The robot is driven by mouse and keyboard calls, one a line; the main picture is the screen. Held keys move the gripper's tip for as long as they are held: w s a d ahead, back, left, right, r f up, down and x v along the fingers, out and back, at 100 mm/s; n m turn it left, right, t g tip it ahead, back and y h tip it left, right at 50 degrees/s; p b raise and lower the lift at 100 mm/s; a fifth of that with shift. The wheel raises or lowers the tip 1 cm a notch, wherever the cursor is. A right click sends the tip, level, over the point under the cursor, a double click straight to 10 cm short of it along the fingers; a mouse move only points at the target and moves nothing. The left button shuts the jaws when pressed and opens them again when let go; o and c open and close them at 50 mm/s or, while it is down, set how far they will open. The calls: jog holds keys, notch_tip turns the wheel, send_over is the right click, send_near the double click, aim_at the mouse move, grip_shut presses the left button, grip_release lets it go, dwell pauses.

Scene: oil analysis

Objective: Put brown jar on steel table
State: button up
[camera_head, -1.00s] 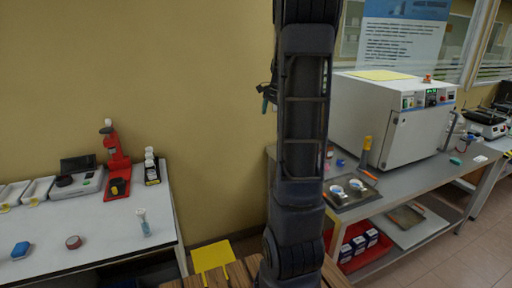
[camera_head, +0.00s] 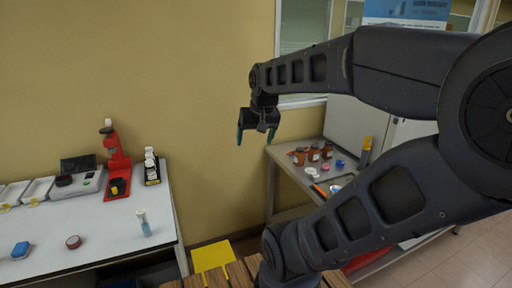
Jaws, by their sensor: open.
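I cannot tell which one the task means. My gripper (camera_head: 256,138) points down, open and empty, in front of the yellow wall. In the picture it is to the left of the jars and apart from them. My arm hides much of the grey table.
A white oven-like box (camera_head: 350,125) stands on the grey table, partly hidden. A yellow chair-like piece (camera_head: 212,256) is at the bottom.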

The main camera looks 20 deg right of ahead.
jog(key=shift+s+a+f+n, duration=0.2)
jog(key=shift+s+f+n, duration=0.05)
jog(key=shift+s, duration=0.3)
jog(key=shift+s+a+f+n, duration=0.2)
jog(key=shift+s+n, duration=0.1)
jog(key=shift+s, duration=0.25)
jog(key=shift+s+a+f+n, duration=0.2)
jog(key=shift+s+f+n, duration=0.05)
jog(key=shift+s, duration=0.3)
